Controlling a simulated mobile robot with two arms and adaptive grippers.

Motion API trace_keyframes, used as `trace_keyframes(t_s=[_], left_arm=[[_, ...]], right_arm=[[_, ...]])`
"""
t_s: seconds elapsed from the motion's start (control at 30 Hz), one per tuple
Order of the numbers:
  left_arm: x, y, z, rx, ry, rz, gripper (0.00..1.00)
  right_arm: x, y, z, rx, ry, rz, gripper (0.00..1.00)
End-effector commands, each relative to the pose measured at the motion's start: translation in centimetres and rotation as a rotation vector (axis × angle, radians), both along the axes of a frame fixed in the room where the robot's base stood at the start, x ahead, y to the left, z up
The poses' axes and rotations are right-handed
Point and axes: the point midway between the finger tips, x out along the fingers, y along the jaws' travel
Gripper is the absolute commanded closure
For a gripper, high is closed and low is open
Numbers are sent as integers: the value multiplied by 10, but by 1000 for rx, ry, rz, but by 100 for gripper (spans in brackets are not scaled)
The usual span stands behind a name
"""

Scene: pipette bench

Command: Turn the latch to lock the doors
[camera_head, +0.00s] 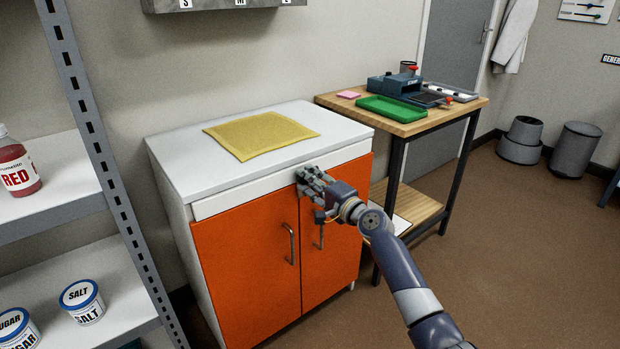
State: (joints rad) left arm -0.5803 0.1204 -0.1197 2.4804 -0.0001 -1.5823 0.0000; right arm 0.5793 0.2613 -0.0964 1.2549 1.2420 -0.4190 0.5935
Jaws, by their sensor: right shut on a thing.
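A white cabinet (178,172) with two orange doors stands against the wall. The left door (243,265) and the right door (340,262) look closed, each with a metal bar handle near the middle seam. My right gripper (308,178) is at the top of the doors, over the seam and just under the white front rail. It is shut on the latch, which is mostly hidden behind its fingers, so I cannot tell which way the latch is turned. My left gripper is not in view.
A yellow cloth (260,134) lies on the cabinet top. A wooden bench (450,111) with a green tray (390,108) stands close to the right. A metal shelf (65,186) with a red bottle (17,168) and tubs is at the left.

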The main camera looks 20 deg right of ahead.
Motion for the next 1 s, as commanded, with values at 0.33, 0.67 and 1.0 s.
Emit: trace_keyframes(t_s=[0.33, 0.67, 1.0], left_arm=[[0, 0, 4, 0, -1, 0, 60], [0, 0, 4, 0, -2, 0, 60], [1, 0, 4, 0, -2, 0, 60]], right_arm=[[0, -1, 0, 68, 24, -2, 100], [0, -1, 0, 72, 25, -3, 100], [0, -1, 0, 70, 25, -1, 50]])
